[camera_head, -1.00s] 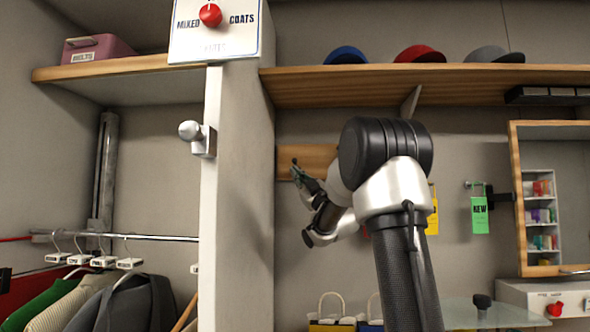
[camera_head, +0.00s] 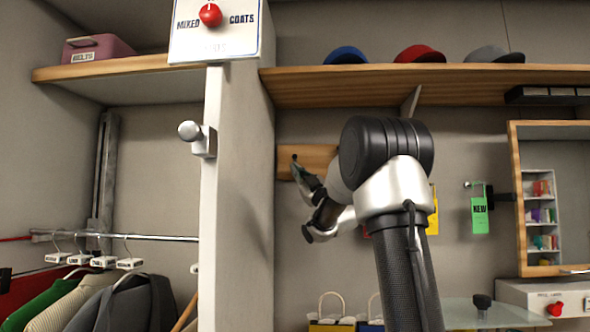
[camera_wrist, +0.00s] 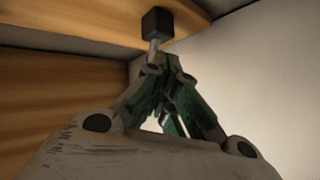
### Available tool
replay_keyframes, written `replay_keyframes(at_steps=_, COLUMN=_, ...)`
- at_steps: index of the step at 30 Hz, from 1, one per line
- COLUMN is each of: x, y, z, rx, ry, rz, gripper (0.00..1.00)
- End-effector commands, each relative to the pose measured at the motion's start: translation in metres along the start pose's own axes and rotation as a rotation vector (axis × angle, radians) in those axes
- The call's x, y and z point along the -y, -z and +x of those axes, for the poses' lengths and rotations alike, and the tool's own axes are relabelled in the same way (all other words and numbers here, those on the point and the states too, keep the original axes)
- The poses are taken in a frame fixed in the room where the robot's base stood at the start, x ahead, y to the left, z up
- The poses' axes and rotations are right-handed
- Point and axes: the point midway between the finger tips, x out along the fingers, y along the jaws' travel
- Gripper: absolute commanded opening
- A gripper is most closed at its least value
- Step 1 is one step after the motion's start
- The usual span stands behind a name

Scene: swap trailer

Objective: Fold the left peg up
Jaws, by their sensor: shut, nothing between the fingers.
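The left peg (camera_head: 294,157) shows in the head view as a small dark tip at the left end of a wooden board (camera_head: 320,150) on the back wall. In the wrist view the peg (camera_wrist: 157,23) has a black block-like head on a thin pale stem. My gripper (camera_head: 296,170) is just below the peg head, with its fingers pointing up and left. In the wrist view my gripper's green-padded fingers (camera_wrist: 163,68) are shut and empty, close under the peg head. I cannot tell whether they touch the stem. My arm hides the board's right part.
A white pillar (camera_head: 240,180) stands close left of the board. A wooden shelf (camera_head: 480,74) with several caps runs above. A green tag (camera_head: 480,215) hangs to the right, beside a mirror (camera_head: 515,200). A glass tabletop (camera_head: 490,313) is below right.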

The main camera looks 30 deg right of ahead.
Motion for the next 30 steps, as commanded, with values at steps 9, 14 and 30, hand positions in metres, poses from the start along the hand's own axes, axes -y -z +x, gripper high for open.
replay_keyframes(at_steps=9, x=-0.0021, y=0.0022, z=0.0028, rx=-0.001, ry=0.000, rz=0.000, gripper=0.00)
replay_keyframes(at_steps=14, x=-0.0031, y=0.0033, z=0.0042, rx=-0.001, ry=0.000, rz=0.000, gripper=0.00)
replay_keyframes(at_steps=30, x=-0.0064, y=0.0064, z=0.0087, rx=-0.001, ry=0.000, rz=-0.001, gripper=0.00)
